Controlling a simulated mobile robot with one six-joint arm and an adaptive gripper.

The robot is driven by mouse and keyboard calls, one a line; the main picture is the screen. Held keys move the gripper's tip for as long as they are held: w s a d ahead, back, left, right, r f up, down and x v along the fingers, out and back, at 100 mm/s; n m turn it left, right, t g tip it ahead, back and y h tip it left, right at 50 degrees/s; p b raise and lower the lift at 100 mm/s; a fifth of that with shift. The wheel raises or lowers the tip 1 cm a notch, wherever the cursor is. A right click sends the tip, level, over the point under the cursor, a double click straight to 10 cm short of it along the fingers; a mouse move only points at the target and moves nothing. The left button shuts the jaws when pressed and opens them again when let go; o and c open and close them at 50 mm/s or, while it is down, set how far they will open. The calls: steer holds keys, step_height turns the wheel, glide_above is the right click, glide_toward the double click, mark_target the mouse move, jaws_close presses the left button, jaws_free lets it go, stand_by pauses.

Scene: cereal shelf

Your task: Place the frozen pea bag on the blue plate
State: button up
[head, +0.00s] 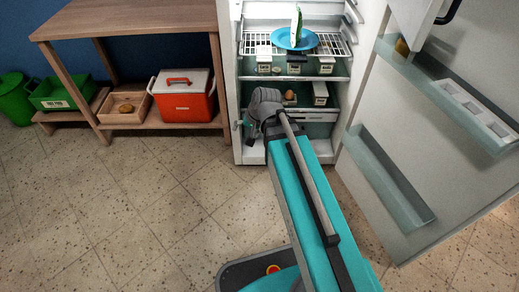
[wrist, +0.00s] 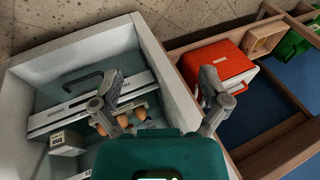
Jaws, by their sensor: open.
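The blue plate (head: 281,42) sits on the wire rack in the upper part of the open fridge. A thin green and white bag (head: 297,26), which looks like the frozen pea bag, stands upright and edge-on over the plate and appears to rest on it. My gripper (head: 250,132) is lower down at the fridge's left front edge, well below and apart from the plate and bag. In the wrist view my gripper (wrist: 160,84) is open with its two fingers wide apart and nothing between them. The plate and bag do not show in the wrist view.
Small cartons (head: 320,93) and an egg (head: 290,95) are on the lower shelves. The fridge door (head: 420,120) stands open at right. A wooden bench (head: 125,20) with a red cooler (head: 182,97), wooden tray (head: 125,107) and green crate (head: 58,95) is at left.

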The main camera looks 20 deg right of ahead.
steer(key=s+d+f+n+g+h, duration=0.1)
steer(key=s+d+n+g+h, duration=0.1)
steer(key=s, duration=0.6)
steer(key=shift+d+f+n+g+h, duration=0.3)
steer(key=shift+n+g+h, duration=0.3)
steer(key=shift+n+g, duration=0.3)
step_height(320, 180, up, 5)
steer(key=p, duration=0.4)
steer(key=shift+f+p, duration=0.2)
steer(key=shift+p, duration=0.1)
steer(key=c, duration=0.5)
steer(key=shift+a, duration=0.2)
steer(key=shift+c, duration=0.2)
